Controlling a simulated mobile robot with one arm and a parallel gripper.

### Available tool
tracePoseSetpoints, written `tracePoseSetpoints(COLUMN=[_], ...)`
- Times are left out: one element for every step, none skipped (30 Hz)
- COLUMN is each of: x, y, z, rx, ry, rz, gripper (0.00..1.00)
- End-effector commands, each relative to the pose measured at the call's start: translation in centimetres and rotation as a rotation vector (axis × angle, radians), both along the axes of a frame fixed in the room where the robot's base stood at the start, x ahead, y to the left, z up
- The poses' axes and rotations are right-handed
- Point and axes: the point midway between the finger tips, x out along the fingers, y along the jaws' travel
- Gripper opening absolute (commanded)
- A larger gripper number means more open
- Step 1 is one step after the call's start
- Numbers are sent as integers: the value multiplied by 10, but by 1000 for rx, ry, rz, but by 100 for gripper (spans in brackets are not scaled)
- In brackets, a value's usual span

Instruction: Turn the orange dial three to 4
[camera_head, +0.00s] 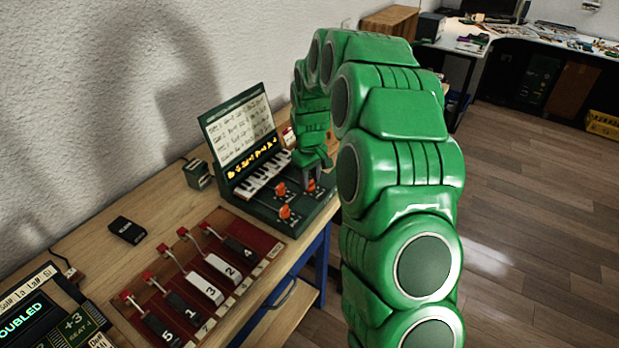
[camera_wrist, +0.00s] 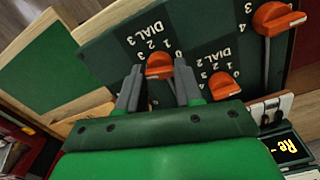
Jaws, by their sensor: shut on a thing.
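The dark green panel of the piano-like device (camera_head: 306,207) carries several orange knobs. In the wrist view, the orange dial three (camera_wrist: 159,66) lies under the label "DIAL 3", between my fingertips. My gripper (camera_head: 313,182) points down onto it and is shut on it. The numbers 1, 2 and 3 show near this dial; the fingers hide part of its scale, and I cannot tell which number it points at. The orange dial two (camera_wrist: 222,86) sits beside it, near "DIAL 2". Another orange knob (camera_wrist: 277,18) stands by a slot with 3 and 4.
The device's raised lid (camera_head: 238,130) with a written sheet stands behind the panel. White piano keys (camera_head: 262,172) lie left of the knobs. A red board (camera_head: 208,275) with numbered levers lies in front, and a black box (camera_head: 127,230) to its left.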

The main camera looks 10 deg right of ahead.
Motion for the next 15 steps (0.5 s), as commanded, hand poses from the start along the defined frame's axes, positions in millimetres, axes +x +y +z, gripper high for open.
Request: tracePoseSetpoints(x=[1, 1, 1, 1, 1, 1, 1, 1, 1, 1, 1, 1, 1, 1, 1], y=[0, 0, 0, 0, 0, 0, 1, 1, 1, 1, 1, 1, 1, 1, 0], z=[1, 1, 1, 1, 1, 1, 1, 1, 1, 1, 1, 1, 1, 1, 1], rx=[1, 0, 0, -1, -1, -1, -1, -1, -1, -1, -1, -1, -1, -1, -1], ry=[-3, -2, -2, -3, -3, -3, -3, -3, -3, -3, -3, -3, -3, -3, -3], rz=[29, 47, 68, 84, 97, 114, 125, 134, 147, 154, 160, 167, 172, 176, 180], gripper=[5, 5, 5, 5, 5, 5, 5, 5, 5, 5, 5, 5, 5, 5, 5])
